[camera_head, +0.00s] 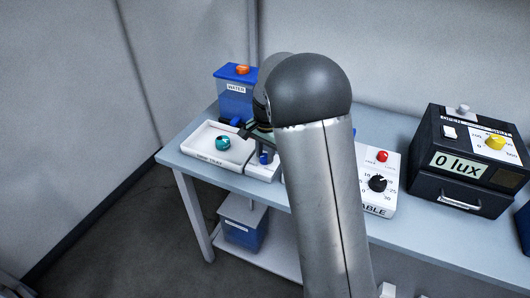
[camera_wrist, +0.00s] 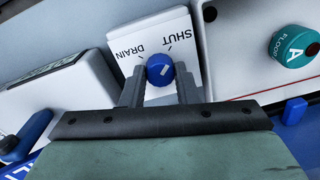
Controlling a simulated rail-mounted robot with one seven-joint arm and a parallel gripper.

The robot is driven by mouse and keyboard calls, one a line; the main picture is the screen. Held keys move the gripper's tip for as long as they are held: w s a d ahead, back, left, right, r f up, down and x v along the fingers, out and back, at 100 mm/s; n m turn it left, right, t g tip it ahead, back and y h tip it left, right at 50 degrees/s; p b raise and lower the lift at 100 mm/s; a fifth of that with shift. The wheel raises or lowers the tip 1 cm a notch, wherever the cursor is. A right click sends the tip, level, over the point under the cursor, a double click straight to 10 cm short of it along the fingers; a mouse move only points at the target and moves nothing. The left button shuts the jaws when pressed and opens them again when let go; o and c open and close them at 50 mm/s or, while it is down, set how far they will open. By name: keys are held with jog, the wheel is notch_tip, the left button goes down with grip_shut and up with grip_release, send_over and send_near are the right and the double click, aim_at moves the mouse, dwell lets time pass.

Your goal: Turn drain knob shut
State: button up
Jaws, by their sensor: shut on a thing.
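The blue drain knob (camera_wrist: 160,66) is on a white panel (camera_wrist: 150,32) printed DRAIN and SHUT in the wrist view. It carries a short white mark, but which label it points to I cannot tell. My gripper (camera_wrist: 160,78) is shut on the knob, one finger on each side. In the head view the knob (camera_head: 264,158) shows small beside the white tray, below my gripper (camera_head: 262,150), which my arm partly hides.
A blue WATER tank (camera_head: 236,100) with an orange top stands behind. The dial box (camera_head: 380,205) and black lux meter (camera_head: 465,158) stand to the right.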

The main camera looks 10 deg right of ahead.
jog(key=shift+r, duration=0.1)
jog(key=o, duration=1)
jog(key=r, duration=1.7)
jog(key=shift+s+d+r, duration=0.2)
jog(key=shift+s+d, duration=0.05)
jog(key=shift+s, duration=0.05)
jog(key=s+f+n, duration=0.3)
jog(key=s+f, duration=0.1)
jog(key=s, duration=0.6)
jog(key=s+a+f+n, duration=0.1)
jog(key=s+f+n, duration=0.3)
jog(key=s, duration=0.7)
jog(key=s+f+n, duration=0.3)
jog(key=s+f, duration=0.1)
jog(key=s, duration=0.6)
jog(key=shift+s+a+f, duration=0.25)
jog(key=shift+a+f, duration=0.05)
jog(key=shift+a, duration=0.05)
